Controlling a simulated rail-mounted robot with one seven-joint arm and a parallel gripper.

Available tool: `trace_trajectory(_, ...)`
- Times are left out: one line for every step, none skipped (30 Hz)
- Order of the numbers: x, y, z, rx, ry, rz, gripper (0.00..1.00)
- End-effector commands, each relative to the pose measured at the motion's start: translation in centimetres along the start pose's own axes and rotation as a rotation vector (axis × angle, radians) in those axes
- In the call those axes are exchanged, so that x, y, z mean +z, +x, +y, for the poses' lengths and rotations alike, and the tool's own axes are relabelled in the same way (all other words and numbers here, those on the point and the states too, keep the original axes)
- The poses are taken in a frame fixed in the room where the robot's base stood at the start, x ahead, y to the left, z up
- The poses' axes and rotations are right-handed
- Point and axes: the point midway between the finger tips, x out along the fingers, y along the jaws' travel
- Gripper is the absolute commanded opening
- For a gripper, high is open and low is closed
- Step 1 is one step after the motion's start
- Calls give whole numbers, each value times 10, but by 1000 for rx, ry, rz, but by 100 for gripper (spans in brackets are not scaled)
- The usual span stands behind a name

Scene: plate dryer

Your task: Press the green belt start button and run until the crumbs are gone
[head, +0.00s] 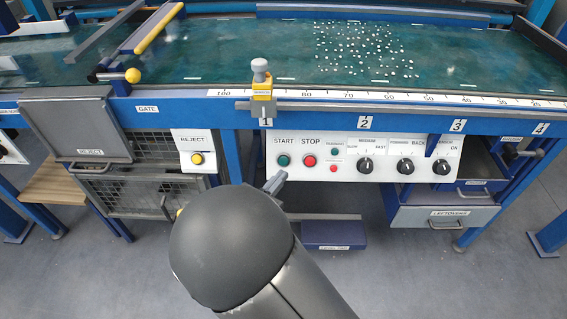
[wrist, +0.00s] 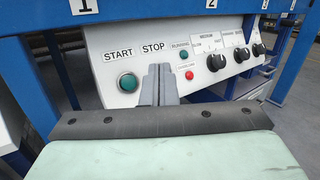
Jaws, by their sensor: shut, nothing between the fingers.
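The green START button (head: 284,160) is on the white control panel, left of the red STOP button (head: 310,160). In the wrist view the START button (wrist: 128,83) shows clear of my fingers, just left of them, while the STOP button is hidden behind them. My gripper (head: 275,183) is shut and empty, its tips below the START button in the head view. In the wrist view the shut fingers (wrist: 158,75) point at the panel under the STOP label; I cannot tell if they touch it. White crumbs (head: 365,50) lie scattered on the green belt (head: 230,60).
The panel (head: 340,147) also has a smaller green button, a smaller red one and several black knobs (head: 405,167). A yellow REJECT button (head: 197,158) is to the left. A yellow-grey slider (head: 262,85) sits on the scale rail above START. A LEFTOVERS drawer (head: 445,215) is lower right.

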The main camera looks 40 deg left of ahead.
Motion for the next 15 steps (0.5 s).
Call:
trace_trajectory(0,0,0,-1,0,0,0)
trace_trajectory(0,0,0,-1,0,0,0)
trace_trajectory(0,0,0,-1,0,0,0)
trace_trajectory(0,0,0,-2,1,1,0)
trace_trajectory(0,0,-1,-2,1,1,0)
trace_trajectory(0,1,-1,-2,1,1,0)
trace_trajectory(0,1,0,-2,1,1,0)
trace_trajectory(-1,1,0,-3,1,1,0)
trace_trajectory(-2,2,1,-3,1,1,0)
trace_trajectory(-4,4,1,-4,1,1,0)
trace_trajectory(-5,5,2,-4,1,1,0)
trace_trajectory(-8,8,4,-5,2,1,0)
trace_trajectory(-10,10,5,-5,2,1,0)
trace_trajectory(-12,12,7,-6,3,1,0)
trace_trajectory(-15,16,10,-6,2,1,0)
